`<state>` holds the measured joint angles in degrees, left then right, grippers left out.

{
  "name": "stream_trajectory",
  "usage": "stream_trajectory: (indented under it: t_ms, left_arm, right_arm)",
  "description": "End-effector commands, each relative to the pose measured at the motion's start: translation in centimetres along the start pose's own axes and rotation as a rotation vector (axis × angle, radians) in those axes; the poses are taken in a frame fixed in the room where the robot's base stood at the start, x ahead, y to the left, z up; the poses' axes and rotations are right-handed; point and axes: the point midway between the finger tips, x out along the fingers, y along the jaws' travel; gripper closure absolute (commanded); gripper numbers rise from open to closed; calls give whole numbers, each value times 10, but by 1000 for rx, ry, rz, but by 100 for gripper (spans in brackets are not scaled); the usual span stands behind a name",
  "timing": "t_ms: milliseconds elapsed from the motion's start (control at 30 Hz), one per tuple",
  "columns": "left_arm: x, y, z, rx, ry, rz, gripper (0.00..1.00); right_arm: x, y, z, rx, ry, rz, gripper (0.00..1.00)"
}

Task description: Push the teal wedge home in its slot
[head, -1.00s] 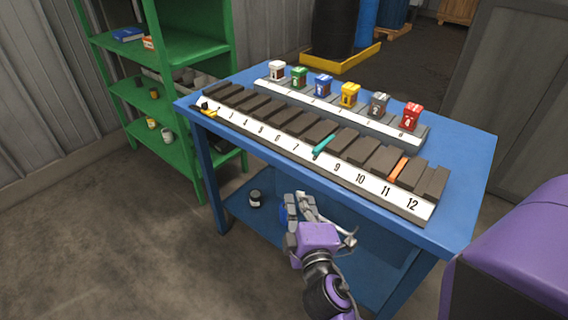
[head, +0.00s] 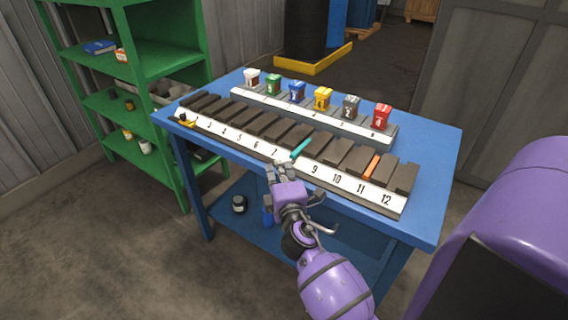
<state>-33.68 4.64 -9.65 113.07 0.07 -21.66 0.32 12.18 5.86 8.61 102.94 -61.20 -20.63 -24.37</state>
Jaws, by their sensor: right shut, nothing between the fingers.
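The teal wedge (head: 300,149) sits in a gap between dark blocks of the long numbered rack (head: 337,182), at about number 8. Its near end sticks out toward the rack's front, over the white number strip. My right gripper (head: 276,167) is shut and empty at the front of the rack, just left of and nearer than the wedge's near end. It covers part of the number strip there. I cannot tell whether it touches the rack, but it looks apart from the wedge. My left gripper is not in view.
An orange wedge (head: 371,167) sits in the rack near 11. A yellow and black piece (head: 183,121) lies at the left end. Behind, a second rack holds several coloured blocks, including a red one (head: 382,116). The blue table (head: 430,165) is bare at right.

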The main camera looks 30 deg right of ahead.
Motion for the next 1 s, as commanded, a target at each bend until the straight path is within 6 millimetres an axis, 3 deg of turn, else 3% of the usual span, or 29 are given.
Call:
stream_trajectory:
  t_ms: [133,567,800,1000]
  left_arm:
    - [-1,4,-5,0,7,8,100]
    - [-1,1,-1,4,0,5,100]
    - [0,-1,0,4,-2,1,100]
    - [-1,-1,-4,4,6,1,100]
  right_arm:
    - [10,2,8,2,2,2,100]
    - [12,0,12,2,2,0,100]
    - [29,0,27,1,2,0,100]
    - [28,0,27,2,2,0,100]
